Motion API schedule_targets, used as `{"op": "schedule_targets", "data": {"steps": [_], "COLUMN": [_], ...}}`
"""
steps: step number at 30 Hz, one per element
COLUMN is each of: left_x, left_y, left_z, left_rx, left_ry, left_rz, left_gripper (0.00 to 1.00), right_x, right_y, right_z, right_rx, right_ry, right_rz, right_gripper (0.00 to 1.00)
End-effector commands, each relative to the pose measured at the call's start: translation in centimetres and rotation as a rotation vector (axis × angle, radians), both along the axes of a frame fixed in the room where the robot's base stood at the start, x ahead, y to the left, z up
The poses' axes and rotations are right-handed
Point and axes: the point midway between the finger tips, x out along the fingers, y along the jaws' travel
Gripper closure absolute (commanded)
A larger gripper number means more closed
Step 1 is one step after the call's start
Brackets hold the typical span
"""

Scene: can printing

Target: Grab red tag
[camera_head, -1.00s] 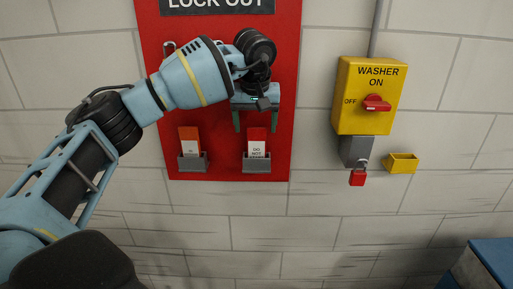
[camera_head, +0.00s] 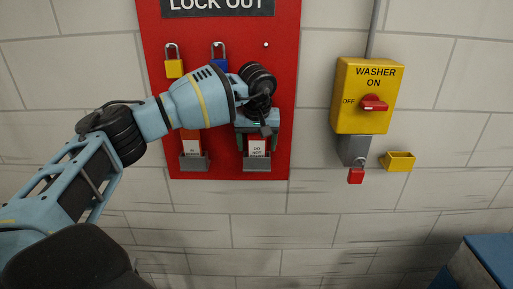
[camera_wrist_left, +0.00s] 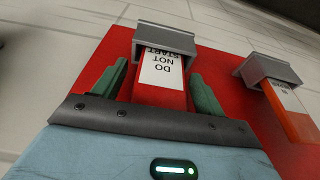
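The red tag (camera_head: 257,147) with a white "DO NOT START" label stands in the right grey holder (camera_head: 257,165) on the red lockout board. In the left wrist view the red tag (camera_wrist_left: 160,75) lies between the two green fingers of my left gripper (camera_wrist_left: 165,85). The fingers are open, with a gap to the tag on each side. In the head view my left gripper (camera_head: 257,145) is in front of the tag's upper part. My right gripper is not in view.
An orange tag (camera_head: 191,145) stands in the left grey holder (camera_head: 194,163). A yellow padlock (camera_head: 174,68) and a blue padlock (camera_head: 219,64) hang above on the board. The yellow washer switch box (camera_head: 367,100), a red padlock (camera_head: 356,176) and a small yellow bin (camera_head: 398,162) are to the right.

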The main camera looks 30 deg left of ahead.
Motion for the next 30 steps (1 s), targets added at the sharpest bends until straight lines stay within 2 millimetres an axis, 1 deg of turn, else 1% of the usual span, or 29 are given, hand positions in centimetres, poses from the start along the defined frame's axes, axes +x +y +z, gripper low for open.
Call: {"op": "schedule_targets", "data": {"steps": [1,2,10,18,23,26,30], "left_x": [0.0,0.0,0.0,0.0,-0.2,-0.2,-0.2], "left_y": [0.0,0.0,0.0,0.0,-0.2,-0.2,-0.3], "left_z": [0.0,0.0,0.0,0.1,0.6,1.6,3.6], "left_rx": [0.000,0.000,-0.001,-0.001,-0.002,-0.002,-0.002], "left_ry": [0.000,0.000,-0.001,-0.001,0.000,-0.001,0.000], "left_rz": [0.000,0.000,0.000,0.000,-0.001,-0.001,-0.001], "left_gripper": [0.35,0.39,0.74,0.75,0.75,0.75,0.75], "right_x": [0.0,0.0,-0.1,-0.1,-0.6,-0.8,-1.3], "right_y": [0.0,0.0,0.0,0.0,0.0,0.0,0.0], "right_z": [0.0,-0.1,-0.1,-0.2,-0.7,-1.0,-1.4], "right_rx": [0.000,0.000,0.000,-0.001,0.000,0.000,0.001], "right_ry": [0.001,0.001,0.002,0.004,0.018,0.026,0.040], "right_rz": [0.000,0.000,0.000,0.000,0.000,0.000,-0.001], "right_gripper": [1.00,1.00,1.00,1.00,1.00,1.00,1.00]}}
